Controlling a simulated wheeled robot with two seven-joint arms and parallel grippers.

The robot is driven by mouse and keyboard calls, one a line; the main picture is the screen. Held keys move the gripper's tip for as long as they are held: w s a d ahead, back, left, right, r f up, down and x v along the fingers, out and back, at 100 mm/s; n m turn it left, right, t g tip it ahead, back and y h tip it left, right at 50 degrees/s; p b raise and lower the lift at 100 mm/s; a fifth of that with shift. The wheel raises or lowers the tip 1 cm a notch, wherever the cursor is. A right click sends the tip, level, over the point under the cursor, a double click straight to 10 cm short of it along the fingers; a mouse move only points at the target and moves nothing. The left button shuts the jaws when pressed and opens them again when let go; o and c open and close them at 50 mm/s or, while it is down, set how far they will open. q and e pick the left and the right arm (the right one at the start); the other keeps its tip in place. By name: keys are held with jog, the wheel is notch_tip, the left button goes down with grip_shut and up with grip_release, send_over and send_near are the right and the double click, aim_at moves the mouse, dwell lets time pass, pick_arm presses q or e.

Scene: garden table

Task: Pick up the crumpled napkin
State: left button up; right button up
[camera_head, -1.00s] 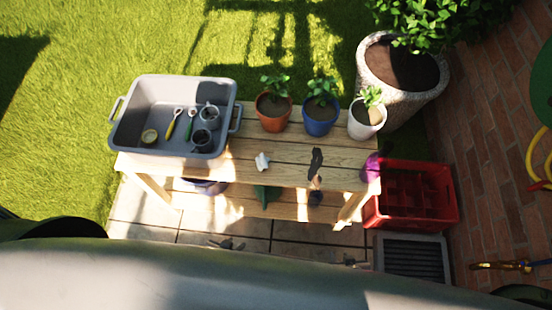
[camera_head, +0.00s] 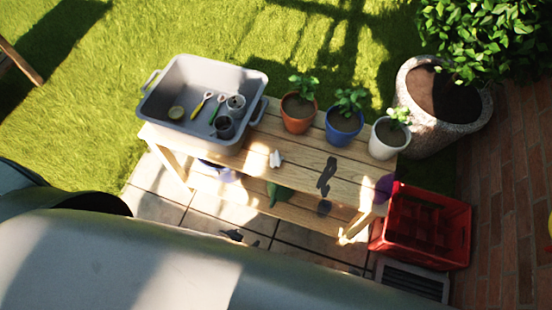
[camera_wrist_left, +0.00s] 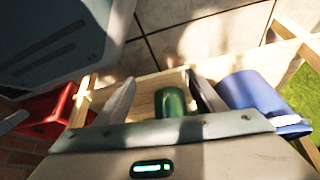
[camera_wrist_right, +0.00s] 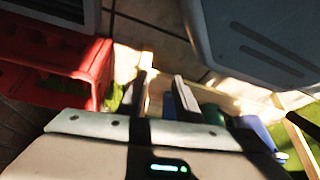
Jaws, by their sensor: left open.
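The crumpled napkin (camera_head: 276,159) is a small white lump on the wooden table top (camera_head: 300,160) in the head view, right of the grey tub and in front of the terracotta pot. It does not show clearly in either wrist view. My left gripper (camera_wrist_left: 162,84) is open and empty in the left wrist view. A green object (camera_wrist_left: 170,101) shows beyond its fingers, low at the table. My right gripper (camera_wrist_right: 161,80) shows in the right wrist view with its fingers apart and nothing between them. Neither gripper is clear in the head view, and the napkin is untouched.
The grey tub (camera_head: 165,125) holds tools and cups at the table's left. Terracotta (camera_head: 299,120), blue (camera_head: 343,138) and white (camera_head: 388,148) plant pots line the back. A dark item (camera_head: 326,176) lies right of the napkin. A red crate (camera_head: 425,250) stands at right.

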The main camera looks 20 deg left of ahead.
pick_arm(q)
jog(key=w+d+r+m+b, duration=0.1)
jog(key=w+r, duration=0.3)
jog(key=r, duration=0.9)
jog(key=w+d+r+b, duration=0.1)
jog(key=w+r, duration=0.3)
jog(key=r, duration=0.8)
jog(key=w+d+r+m+g+h, duration=0.2)
jog(key=w+d+r+m+h, duration=0.2)
jog(key=w+d+r+m, duration=0.55)
jog(key=w+a+r+m+g+y, duration=0.2)
jog(key=w+a+r+m+g, duration=0.1)
jog(key=a+r, duration=0.6)
jog(key=shift+w+a+r, duration=0.25)
jog(key=shift+w+a, duration=0.5)
jog(key=shift+a, duration=0.25)
pick_arm(e)
jog(key=s+d, duration=0.1)
jog(key=d+f+g, duration=0.1)
jog(key=shift+s+d+f+g+h, duration=0.15)
jog(key=shift+s+d+g+h, duration=0.15)
jog(key=shift+s+d, duration=0.1)
pick_arm(q)
jog(key=shift+f, duration=0.1)
